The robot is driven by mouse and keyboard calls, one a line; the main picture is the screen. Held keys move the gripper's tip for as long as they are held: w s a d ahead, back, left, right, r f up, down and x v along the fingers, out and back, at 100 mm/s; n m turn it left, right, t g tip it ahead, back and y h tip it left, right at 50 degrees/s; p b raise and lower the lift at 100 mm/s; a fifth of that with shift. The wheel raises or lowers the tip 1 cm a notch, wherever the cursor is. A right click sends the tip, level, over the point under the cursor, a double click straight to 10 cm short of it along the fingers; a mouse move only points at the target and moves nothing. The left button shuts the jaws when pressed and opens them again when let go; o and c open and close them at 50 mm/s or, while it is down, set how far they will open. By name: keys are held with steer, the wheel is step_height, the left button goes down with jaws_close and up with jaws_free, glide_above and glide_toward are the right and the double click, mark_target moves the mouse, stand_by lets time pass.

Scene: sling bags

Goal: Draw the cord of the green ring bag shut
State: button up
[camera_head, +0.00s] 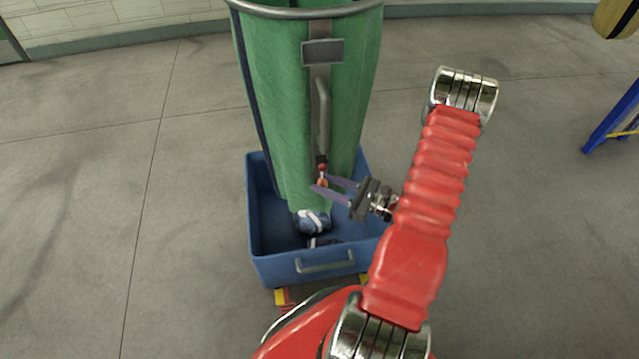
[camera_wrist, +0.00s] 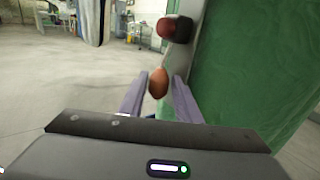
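The green bag (camera_head: 275,90) hangs as a long tube from a grey metal ring (camera_head: 300,12). A grey strip runs down its front from a plate (camera_head: 322,52). Low on it are a dark red piece (camera_head: 321,162) and an orange bead (camera_head: 322,183). The wrist view shows the red piece (camera_wrist: 175,28) above the bead (camera_wrist: 158,83), beside the green cloth (camera_wrist: 245,70). My gripper (camera_head: 320,183) reaches in from the right, its purple fingers apart. In the wrist view the bead is between the fingertips, with a gap on the right; contact on the left is unclear.
A blue bin (camera_head: 285,267) stands under the bag, its walls around the bag's lower end. A blue and white item (camera_head: 312,222) is at the bag's bottom. A blue frame (camera_head: 615,125) stands at the right edge.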

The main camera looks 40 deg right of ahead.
steer(key=shift+x, duration=0.75)
jaws_close()
